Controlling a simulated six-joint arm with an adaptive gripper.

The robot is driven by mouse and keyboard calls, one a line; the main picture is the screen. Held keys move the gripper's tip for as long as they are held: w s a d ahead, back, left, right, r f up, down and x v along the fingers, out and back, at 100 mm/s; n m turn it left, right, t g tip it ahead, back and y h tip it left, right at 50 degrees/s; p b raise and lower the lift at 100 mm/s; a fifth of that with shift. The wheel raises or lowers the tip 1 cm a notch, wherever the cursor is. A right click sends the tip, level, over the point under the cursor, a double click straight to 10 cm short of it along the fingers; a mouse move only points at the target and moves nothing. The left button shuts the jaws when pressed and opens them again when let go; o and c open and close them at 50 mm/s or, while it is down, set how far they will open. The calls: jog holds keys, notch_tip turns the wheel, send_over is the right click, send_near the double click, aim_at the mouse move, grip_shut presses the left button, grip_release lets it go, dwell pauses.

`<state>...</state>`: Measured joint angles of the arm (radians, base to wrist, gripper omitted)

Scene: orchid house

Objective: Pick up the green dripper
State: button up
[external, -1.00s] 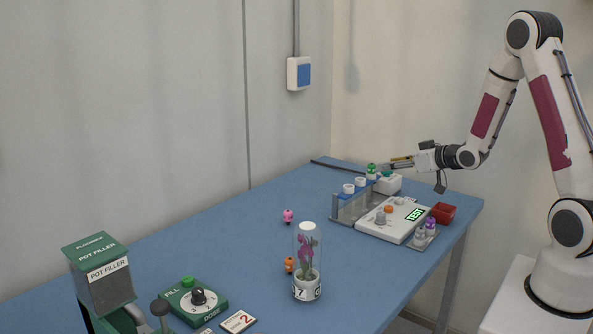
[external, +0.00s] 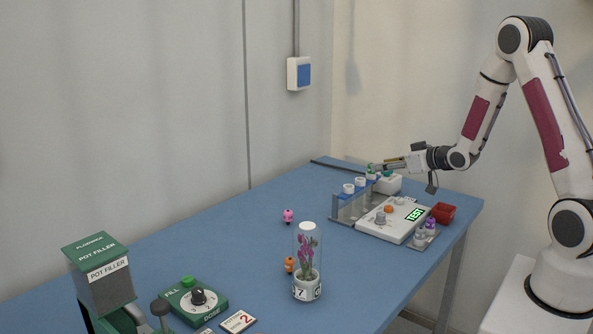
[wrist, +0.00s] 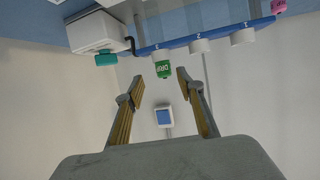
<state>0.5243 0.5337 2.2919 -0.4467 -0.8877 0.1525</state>
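The green dripper (external: 371,169), a small green-capped piece, stands at the far right end of the blue rack (external: 341,190). In the wrist view the dripper (wrist: 163,69) shows its lettered green side, just ahead of and roughly between my fingertips. The rack's blue bar (wrist: 225,31) runs across the top there. My gripper (external: 380,167) is level beside the dripper in the external view. In the wrist view my gripper (wrist: 160,77) has its fingers apart with nothing clasped. Whether the fingertips overlap the dripper in depth is hard to tell.
Several white-capped tubes (external: 348,188) share the rack. A white scale (external: 392,222) lies in front, near a red bin (external: 443,213). A domed orchid (external: 306,262) and a pink figure (external: 288,216) stand farther left.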

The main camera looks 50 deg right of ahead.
aim_at(382, 174)
jog(key=shift+a+x, duration=0.2)
jog(key=shift+x, duration=0.7)
jog(key=shift+a+x, duration=0.15)
jog(key=shift+x, duration=1.55)
jog(key=c, duration=0.9)
